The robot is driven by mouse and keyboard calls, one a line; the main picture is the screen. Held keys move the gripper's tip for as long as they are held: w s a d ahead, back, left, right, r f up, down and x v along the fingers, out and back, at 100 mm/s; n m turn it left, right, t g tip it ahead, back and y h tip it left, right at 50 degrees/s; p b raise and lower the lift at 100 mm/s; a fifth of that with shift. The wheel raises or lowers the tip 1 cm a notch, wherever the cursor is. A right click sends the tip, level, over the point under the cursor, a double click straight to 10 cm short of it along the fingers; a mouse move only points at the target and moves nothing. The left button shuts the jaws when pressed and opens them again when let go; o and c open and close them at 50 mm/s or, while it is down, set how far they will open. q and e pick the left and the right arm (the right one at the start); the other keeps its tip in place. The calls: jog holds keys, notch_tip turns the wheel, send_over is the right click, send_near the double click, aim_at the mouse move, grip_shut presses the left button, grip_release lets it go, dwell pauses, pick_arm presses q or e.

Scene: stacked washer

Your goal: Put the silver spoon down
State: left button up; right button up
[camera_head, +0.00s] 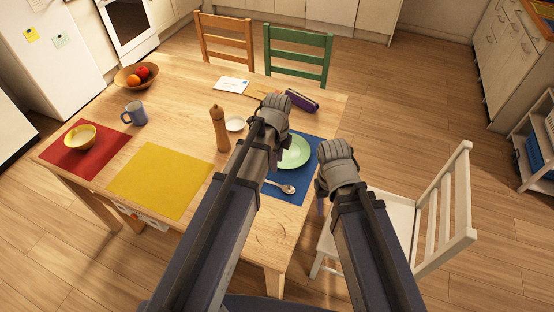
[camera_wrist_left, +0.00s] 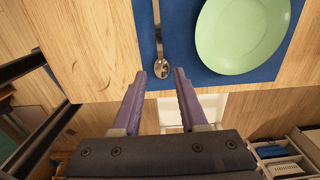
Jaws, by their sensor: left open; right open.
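The silver spoon (camera_head: 287,188) lies on the blue placemat (camera_head: 291,199), beside the pale green plate (camera_head: 295,152). In the left wrist view the spoon (camera_wrist_left: 161,67) has its bowl close to the mat's edge and its handle running up out of the picture. My left gripper (camera_head: 273,155) is over the mat. In its wrist view its purple fingers (camera_wrist_left: 159,76) are apart, with the spoon's bowl showing between and just beyond the tips, ungripped. My right gripper (camera_head: 321,197) hangs open and empty at the table's right edge; its fingertips are partly hidden by its own wrist.
A yellow placemat (camera_head: 160,180) is bare. A white chair (camera_head: 400,222) stands close to my right arm.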

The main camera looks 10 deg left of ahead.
pick_arm(q)
jog(key=s+d+n, duration=0.2)
jog(key=s+n, duration=0.5)
jog(key=n, duration=0.1)
jog(key=s+d+n+y, duration=0.1)
jog(key=s+d+n, duration=0.2)
jog(key=s+n, duration=0.3)
jog(key=shift+s+d+n, duration=0.25)
jog(key=shift+s+n, duration=0.15)
jog(key=shift+n, duration=0.8)
jog(key=shift+r, duration=0.1)
